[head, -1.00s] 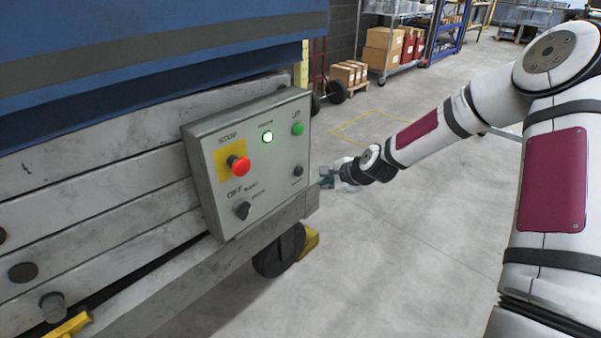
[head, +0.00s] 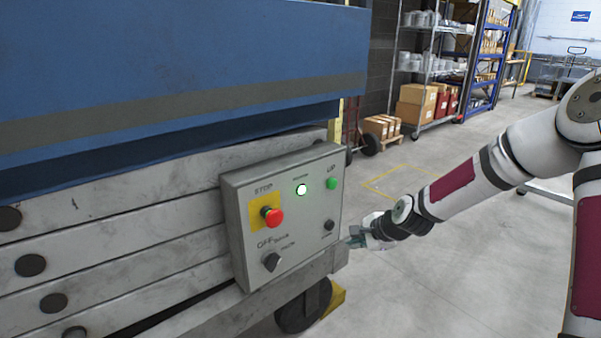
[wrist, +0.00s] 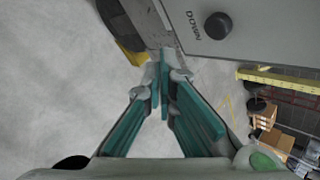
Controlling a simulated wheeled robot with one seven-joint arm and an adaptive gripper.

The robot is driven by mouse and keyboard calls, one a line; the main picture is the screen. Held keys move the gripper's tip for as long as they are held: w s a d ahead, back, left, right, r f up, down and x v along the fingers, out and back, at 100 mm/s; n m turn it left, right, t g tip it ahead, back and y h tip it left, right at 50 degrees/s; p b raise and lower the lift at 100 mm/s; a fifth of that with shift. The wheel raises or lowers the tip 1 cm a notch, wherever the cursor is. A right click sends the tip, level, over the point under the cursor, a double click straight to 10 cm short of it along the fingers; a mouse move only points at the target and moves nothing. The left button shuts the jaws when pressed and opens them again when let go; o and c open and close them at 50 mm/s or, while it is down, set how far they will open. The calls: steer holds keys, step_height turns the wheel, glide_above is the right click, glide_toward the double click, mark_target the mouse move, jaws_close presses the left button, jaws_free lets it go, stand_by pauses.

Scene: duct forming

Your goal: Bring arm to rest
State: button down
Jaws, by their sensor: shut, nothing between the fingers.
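My gripper (head: 354,240) is at the right edge of the grey control box (head: 236,235) in the head view, low beside its dark lower-right button (head: 328,225). In the wrist view its teal-padded fingers (wrist: 163,75) are closed together with nothing between them. The black DOWN button (wrist: 217,25) stands above and to the right of the fingertips there, apart from them. My arm reaches in from the right. I cannot tell from these views whether a fingertip touches the box edge.
The box carries a red STOP button (head: 271,215), a lit white lamp (head: 301,190), a green UP button (head: 332,183) and a selector knob (head: 272,262). It is mounted on a grey lift with a blue top (head: 180,80). Open floor (head: 440,290) lies to the right.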

steer(key=s+r+n+g+h, duration=0.2)
steer(key=s+r+n, duration=0.3)
steer(key=s+r, duration=0.5)
steer(key=s+r+n+g+h, duration=0.25)
steer(key=s+r+n, duration=0.3)
steer(key=s, duration=0.95)
steer(key=s+a+r+n+g, duration=0.1)
steer(key=s+r+n, duration=0.2)
steer(key=s, duration=0.9)
steer(key=s+r+n+g, duration=0.2)
steer(key=s+r+n, duration=0.15)
steer(key=s, duration=0.85)
step_height(320, 180, up, 31)
steer(key=t+p, duration=0.4)
steer(key=p, duration=2.5)
steer(key=shift+d+y+p, duration=0.25)
steer(key=shift+y+p, duration=0.15)
steer(key=shift+y, duration=0.05)
steer(key=shift+w+a+r+t, duration=0.1)
steer(key=shift+a+t, duration=0.05)
steer(key=shift+t, duration=0.1)
